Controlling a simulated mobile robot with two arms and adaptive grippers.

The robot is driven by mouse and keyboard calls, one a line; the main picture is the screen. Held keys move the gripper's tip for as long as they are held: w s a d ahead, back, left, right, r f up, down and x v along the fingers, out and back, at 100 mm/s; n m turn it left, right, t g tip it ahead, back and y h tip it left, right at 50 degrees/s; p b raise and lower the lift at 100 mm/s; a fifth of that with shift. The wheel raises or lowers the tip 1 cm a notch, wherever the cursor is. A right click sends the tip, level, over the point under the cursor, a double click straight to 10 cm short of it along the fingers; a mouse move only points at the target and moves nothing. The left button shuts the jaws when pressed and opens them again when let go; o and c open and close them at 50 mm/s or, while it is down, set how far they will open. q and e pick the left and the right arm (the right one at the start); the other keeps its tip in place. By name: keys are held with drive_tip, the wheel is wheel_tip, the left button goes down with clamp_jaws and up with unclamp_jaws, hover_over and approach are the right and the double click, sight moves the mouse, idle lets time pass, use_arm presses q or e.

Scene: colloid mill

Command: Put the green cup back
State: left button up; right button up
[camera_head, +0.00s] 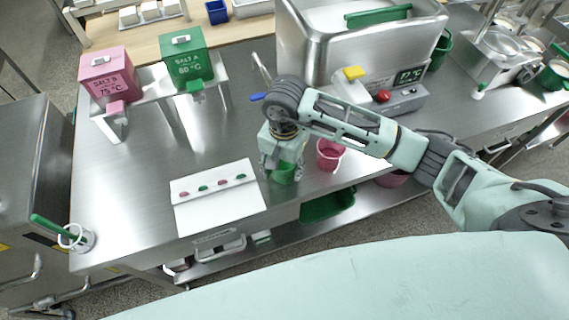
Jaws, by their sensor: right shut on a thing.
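The green cup (284,174) is at the fingers of my right gripper (281,168), near the front edge of the steel table (130,205). My right gripper is shut on it from above and covers its upper part. I cannot tell whether the cup touches the table. A pink cup (329,156) stands just to the right of the gripper. My left gripper is not in view.
A white board (218,215) with pink and green dots lies left of the gripper. Pink (108,82) and green (187,64) salt dispensers stand behind it. A steel machine (335,50) stands at the back. A white holder (78,238) is at the left corner.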

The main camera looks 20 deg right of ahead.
drive_tip(key=shift+f, duration=0.25)
drive_tip(key=shift+f, duration=0.2)
drive_tip(key=o, duration=1.2)
drive_tip(key=shift+r, duration=0.1)
